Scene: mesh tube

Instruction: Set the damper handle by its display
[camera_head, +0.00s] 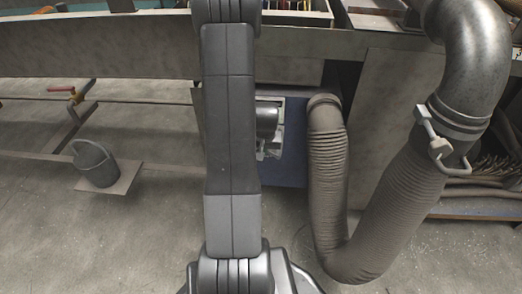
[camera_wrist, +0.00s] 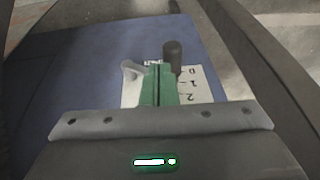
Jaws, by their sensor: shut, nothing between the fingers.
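The damper's dark upright handle (camera_wrist: 173,56) stands just right of and beyond my gripper (camera_wrist: 157,68) in the wrist view. A white scale plate (camera_wrist: 195,88) with the marks 0, 1 and 2 lies beside and below it, partly hidden by my fingers. My green fingers are shut and empty, over the plate. I cannot tell whether they touch the handle. A pale rounded lever-like part (camera_wrist: 130,68) shows to their left. In the head view my arm hides the handle, the scale and my fingertips.
The plate sits on a blue panel (camera_head: 293,152), also in the wrist view (camera_wrist: 85,70). A ribbed hose (camera_head: 328,170) and a thick metal duct (camera_head: 478,50) with a clamp stand to its right.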

